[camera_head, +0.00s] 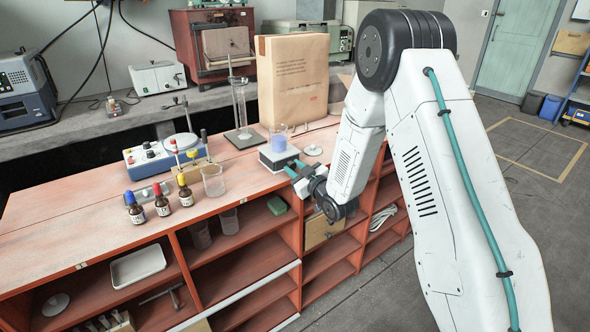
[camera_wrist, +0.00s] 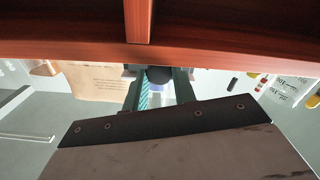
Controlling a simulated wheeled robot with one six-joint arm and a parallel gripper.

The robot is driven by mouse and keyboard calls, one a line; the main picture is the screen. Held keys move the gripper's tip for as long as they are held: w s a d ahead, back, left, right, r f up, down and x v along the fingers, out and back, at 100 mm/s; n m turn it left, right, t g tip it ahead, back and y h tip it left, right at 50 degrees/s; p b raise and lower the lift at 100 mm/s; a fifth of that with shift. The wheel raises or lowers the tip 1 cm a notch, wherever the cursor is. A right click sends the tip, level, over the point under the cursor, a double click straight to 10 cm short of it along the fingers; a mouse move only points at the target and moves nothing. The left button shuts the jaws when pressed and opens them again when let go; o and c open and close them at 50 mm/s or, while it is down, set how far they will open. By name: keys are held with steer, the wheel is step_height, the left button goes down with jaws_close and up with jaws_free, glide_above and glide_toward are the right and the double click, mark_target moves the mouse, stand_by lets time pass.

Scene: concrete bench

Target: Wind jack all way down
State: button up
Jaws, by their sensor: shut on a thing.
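The lab jack (camera_head: 279,157), a low box with a pale top plate, stands near the front edge of the bench top. A beaker of blue liquid (camera_head: 279,143) sits on its plate. My gripper (camera_head: 293,168) reaches in from the right at the jack's front side. In the wrist view my gripper's teal fingers (camera_wrist: 159,80) are shut on a dark round knob (camera_wrist: 159,73). The knob is hidden in the head view. How far the jack is raised is hard to tell, since its sides are small and partly covered.
A large paper bag (camera_head: 293,80) and a glass cylinder on a stand (camera_head: 240,105) are behind the jack. An empty beaker (camera_head: 213,181), dropper bottles (camera_head: 162,199) and a blue stirrer (camera_head: 150,157) are left.

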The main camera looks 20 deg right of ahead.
steer(key=shift+n, duration=0.5)
steer(key=o, duration=1)
steer(key=shift+s, duration=0.15)
steer(key=v, duration=0.7)
steer(key=shift+s, duration=0.3)
steer(key=shift+d, duration=0.1)
